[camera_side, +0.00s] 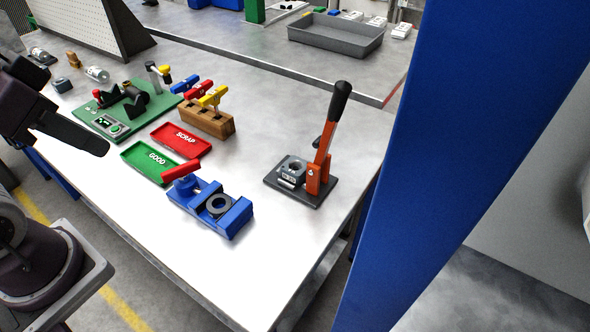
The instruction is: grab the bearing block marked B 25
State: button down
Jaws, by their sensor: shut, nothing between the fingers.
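A grey block with a round bore (292,168) sits on the dark base plate of a lever press (322,160) at the right of the table. A pale label is on its front face, too small to read surely. A smaller blue-grey block (62,85) stands at the far left; no mark on it can be read. My gripper (98,146) is at the left edge, shut and empty, above the table's left side and well apart from both blocks. Which block is marked B 25 I cannot tell.
A blue vise (236,218) holds a dark ring (219,206). Green GOOD (146,170) and red SCRAP (172,147) trays, a wooden rack (212,124) and a green fixture board (92,106) fill the middle left. The front right tabletop is clear. A blue post (450,150) stands right.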

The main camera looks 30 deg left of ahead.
jog(key=c, duration=0.6)
grip_release()
jog(key=shift+o, duration=0.2)
jog(key=m+g, duration=0.6)
jog(key=m, duration=1.2)
send_over(296, 168)
jog(key=f, duration=1.7)
jog(key=shift+w+d+f, duration=0.1)
jog(key=shift+w+f, duration=0.15)
jog(key=shift+f, duration=0.1)
jog(key=f, duration=0.7)
jog(key=shift+s+f, duration=0.15)
jog(key=shift+s, duration=0.2)
